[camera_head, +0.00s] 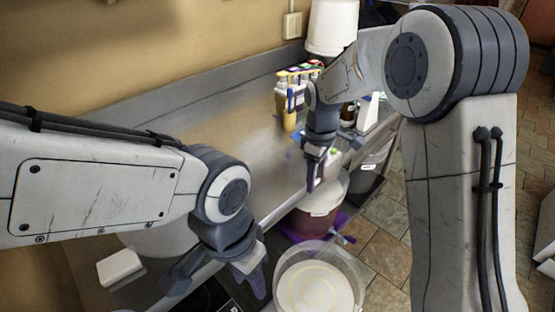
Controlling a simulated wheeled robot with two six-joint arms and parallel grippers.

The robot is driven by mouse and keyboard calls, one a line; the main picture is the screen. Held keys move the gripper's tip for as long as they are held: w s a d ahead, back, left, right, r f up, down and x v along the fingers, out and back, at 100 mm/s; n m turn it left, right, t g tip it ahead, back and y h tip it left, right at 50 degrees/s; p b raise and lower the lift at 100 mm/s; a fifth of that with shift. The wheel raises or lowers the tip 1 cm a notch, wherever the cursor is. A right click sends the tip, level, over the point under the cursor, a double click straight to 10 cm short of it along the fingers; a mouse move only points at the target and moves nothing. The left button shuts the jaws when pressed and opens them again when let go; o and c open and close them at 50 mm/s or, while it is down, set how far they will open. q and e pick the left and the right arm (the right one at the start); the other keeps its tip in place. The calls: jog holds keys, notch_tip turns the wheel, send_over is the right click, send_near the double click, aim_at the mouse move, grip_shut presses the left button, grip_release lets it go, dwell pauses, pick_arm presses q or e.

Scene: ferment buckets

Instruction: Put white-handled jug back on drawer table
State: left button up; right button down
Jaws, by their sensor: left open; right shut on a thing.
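My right gripper (316,180) points down beside the front edge of the grey metal-topped table (232,125). It is shut on a pale thing, mostly hidden by the fingers; I cannot tell its shape or make out a white handle. Just below and behind the fingers is a container with dark red contents (318,222), on something purple. My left gripper (252,278) is open and empty, low at the table's near edge. It is left of a clear bucket with cream-coloured contents (318,284).
Several bottles (289,118) with coloured tops stand toward the table's far end, near a white bucket (331,28). A white block (120,268) lies at the near left. The middle of the tabletop is clear. Tiled floor (385,245) lies to the right.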

notch_tip(320, 180, up, 4)
jog(key=a+n+p, duration=0.2)
jog(key=w+a+f, duration=0.1)
jog(key=a+f, duration=0.1)
jog(key=a, duration=0.1)
jog(key=w+a+f+p, duration=0.1)
jog(key=w+a+f, duration=0.1)
jog(key=a, duration=0.1)
jog(key=w+a+f+p, duration=0.1)
jog(key=w+a+f, duration=0.1)
jog(key=a, duration=0.2)
jog(key=shift+f, duration=0.3)
jog(key=shift+w+a+f, duration=0.1)
jog(key=shift+w+f, duration=0.05)
notch_tip(320, 180, down, 3)
jog(key=shift+f+p, duration=0.1)
jog(key=shift+p, duration=0.7)
jog(key=shift+f, duration=0.35)
pick_arm(q)
notch_tip(320, 180, up, 7)
pick_arm(e)
jog(key=shift+f, duration=0.15)
pick_arm(q)
jog(key=shift+s+f, duration=0.1)
